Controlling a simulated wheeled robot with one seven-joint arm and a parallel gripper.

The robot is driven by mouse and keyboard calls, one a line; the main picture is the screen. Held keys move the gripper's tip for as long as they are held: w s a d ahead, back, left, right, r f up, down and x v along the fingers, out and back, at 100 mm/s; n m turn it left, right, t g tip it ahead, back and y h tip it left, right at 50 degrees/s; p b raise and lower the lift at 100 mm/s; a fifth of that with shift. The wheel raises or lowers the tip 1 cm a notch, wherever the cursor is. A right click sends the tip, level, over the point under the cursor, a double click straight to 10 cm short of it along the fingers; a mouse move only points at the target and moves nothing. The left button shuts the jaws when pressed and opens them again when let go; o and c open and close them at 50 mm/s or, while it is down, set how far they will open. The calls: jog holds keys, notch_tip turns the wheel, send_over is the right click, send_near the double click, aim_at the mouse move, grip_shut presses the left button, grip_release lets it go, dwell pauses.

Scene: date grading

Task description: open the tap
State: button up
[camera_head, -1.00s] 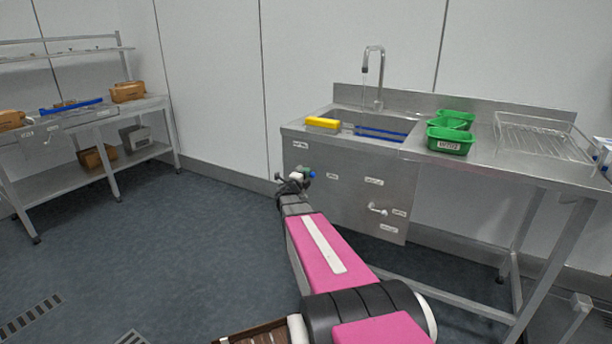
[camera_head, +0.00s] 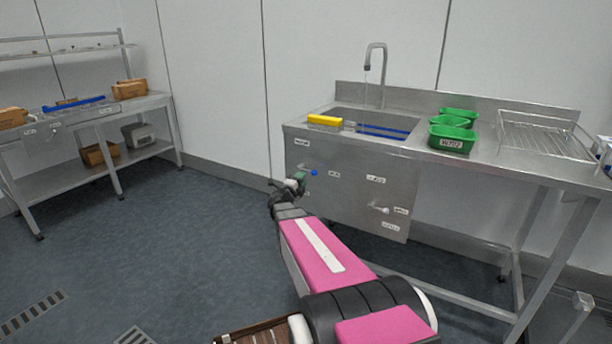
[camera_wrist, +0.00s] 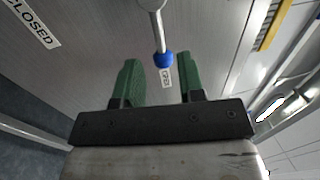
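The tap lever ends in a blue knob (camera_head: 314,172) on the left of the sink's front panel (camera_head: 345,185). In the wrist view the pale lever comes down from the top to its blue knob (camera_wrist: 164,59). My gripper (camera_wrist: 160,85) is open and empty, its two green fingers apart. The knob is just ahead of the fingertips, roughly between them, and contact cannot be told. A CLOSED label (camera_wrist: 34,22) is at the upper left; a small label (camera_wrist: 166,78) by the knob is hard to read. The spout (camera_head: 376,60) has a faint thin line below it.
A second, white-handled lever (camera_head: 380,210) is lower right on the panel. A yellow block (camera_head: 324,120) is on the sink's rim. Green bins (camera_head: 452,139) and a wire rack (camera_head: 545,137) are on the counter. A shelf table (camera_head: 70,120) stands left. Floor between is clear.

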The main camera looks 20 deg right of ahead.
jog(key=shift+v, duration=2.25)
